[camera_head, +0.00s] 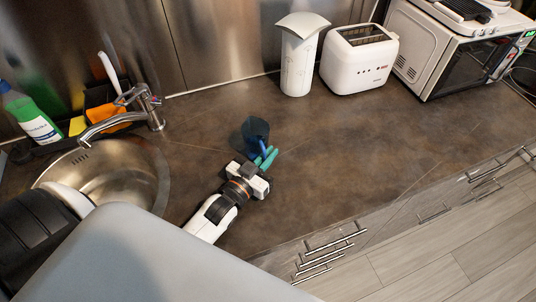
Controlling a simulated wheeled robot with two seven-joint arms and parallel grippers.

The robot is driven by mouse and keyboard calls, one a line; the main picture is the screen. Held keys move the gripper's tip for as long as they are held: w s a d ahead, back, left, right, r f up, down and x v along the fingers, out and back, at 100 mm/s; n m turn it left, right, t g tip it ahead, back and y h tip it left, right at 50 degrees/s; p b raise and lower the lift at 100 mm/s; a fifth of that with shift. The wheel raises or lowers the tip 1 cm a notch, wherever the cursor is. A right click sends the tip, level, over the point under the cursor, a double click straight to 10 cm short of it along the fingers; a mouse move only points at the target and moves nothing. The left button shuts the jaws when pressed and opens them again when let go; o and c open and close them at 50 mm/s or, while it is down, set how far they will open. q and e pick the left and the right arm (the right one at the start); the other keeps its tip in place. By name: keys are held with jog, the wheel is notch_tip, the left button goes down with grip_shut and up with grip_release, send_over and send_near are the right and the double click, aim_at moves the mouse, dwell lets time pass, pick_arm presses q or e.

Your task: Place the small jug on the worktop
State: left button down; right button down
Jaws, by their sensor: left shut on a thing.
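The small jug (256,131) is dark blue and looks translucent. It is over the brown worktop (330,160), a little right of the sink. My left gripper (266,157) has teal fingertips and is shut on the jug at its near side. The jug looks roughly upright. I cannot tell whether its base touches the worktop, as the gripper partly hides its lower part. My right gripper is not in view.
A round steel sink (150,160) with a tap (112,122) lies at left, beside a green-and-white bottle (32,117). The worktop right of the jug is clear.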

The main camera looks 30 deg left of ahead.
pick_arm(q)
jog(key=shift+f, duration=0.1)
jog(key=c, duration=1.5)
grip_release()
jog(key=shift+c, duration=0.2)
jog(key=shift+r, duration=0.2)
jog(key=s, duration=0.3)
jog(key=s+a+b, duration=0.1)
jog(key=s, duration=0.3)
jog(key=s+b, duration=0.1)
jog(key=s, duration=0.2)
jog(key=shift+s+a+f, duration=0.2)
jog(key=shift+s, duration=0.1)
jog(key=shift+s+a+r, duration=0.1)
jog(key=shift+s, duration=0.6)
